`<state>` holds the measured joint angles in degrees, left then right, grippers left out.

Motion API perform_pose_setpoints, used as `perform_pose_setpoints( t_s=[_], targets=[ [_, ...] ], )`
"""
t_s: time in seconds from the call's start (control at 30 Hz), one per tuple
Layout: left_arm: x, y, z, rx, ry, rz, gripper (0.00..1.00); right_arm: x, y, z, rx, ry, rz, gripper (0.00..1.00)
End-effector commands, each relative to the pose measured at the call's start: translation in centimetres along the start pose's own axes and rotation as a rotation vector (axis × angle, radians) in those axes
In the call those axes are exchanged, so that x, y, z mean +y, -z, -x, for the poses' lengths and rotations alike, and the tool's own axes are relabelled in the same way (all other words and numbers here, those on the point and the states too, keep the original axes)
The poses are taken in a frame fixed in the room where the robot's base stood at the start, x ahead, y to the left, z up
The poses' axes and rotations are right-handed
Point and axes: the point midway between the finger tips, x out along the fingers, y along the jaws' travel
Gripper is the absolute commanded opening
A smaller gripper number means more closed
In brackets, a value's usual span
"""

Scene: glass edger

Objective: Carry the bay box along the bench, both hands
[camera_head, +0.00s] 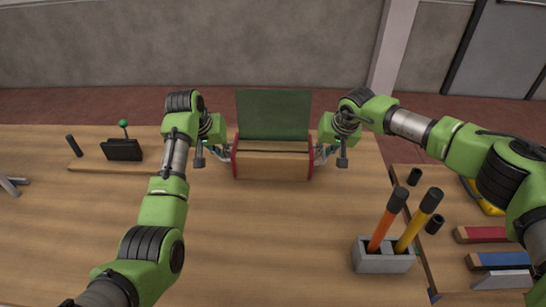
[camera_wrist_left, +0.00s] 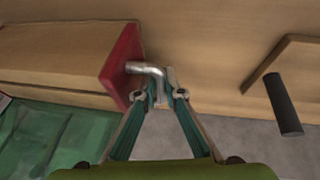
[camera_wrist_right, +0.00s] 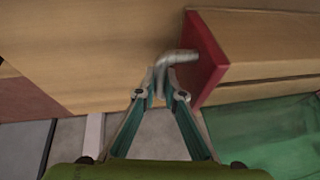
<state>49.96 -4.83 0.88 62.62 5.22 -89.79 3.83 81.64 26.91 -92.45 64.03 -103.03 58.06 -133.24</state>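The bay box (camera_head: 272,167) is a wooden box with red end plates and a green panel (camera_head: 273,115) standing up at its back. It is near the bench's far edge, between my two grippers; I cannot tell if it touches the bench. My left gripper (camera_head: 222,153) is at its left end, fingers closed around a bent metal handle (camera_wrist_left: 150,69) by the red plate (camera_wrist_left: 121,68). My right gripper (camera_head: 324,153) is at its right end, fingers closed around the other metal handle (camera_wrist_right: 176,58) by that red plate (camera_wrist_right: 206,58).
On the bench (camera_head: 240,240), a grey holder (camera_head: 382,262) with orange and yellow tools stands front right. A black block (camera_head: 122,150) and a dark peg (camera_head: 74,146) are at left. A side board (camera_head: 445,262) at right holds colored blocks. The front middle is clear.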

Motion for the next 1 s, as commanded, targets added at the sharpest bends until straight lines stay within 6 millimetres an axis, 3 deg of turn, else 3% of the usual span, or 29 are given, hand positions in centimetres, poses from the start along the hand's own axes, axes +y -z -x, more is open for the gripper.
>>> perform_pose_setpoints(
  t_s=[0.57, 1.0],
  targets=[
    [0.1, 0.4, 0.7, 0.005, 0.000, 0.000, 0.00, -0.2, 0.4, 0.7, 0.004, 0.002, -0.001, 0.00],
    [0.7, 1.8, 3.9, 0.005, 0.000, 0.000, 0.00, -0.8, 1.8, 3.9, 0.004, 0.001, -0.001, 0.00]
  ],
)
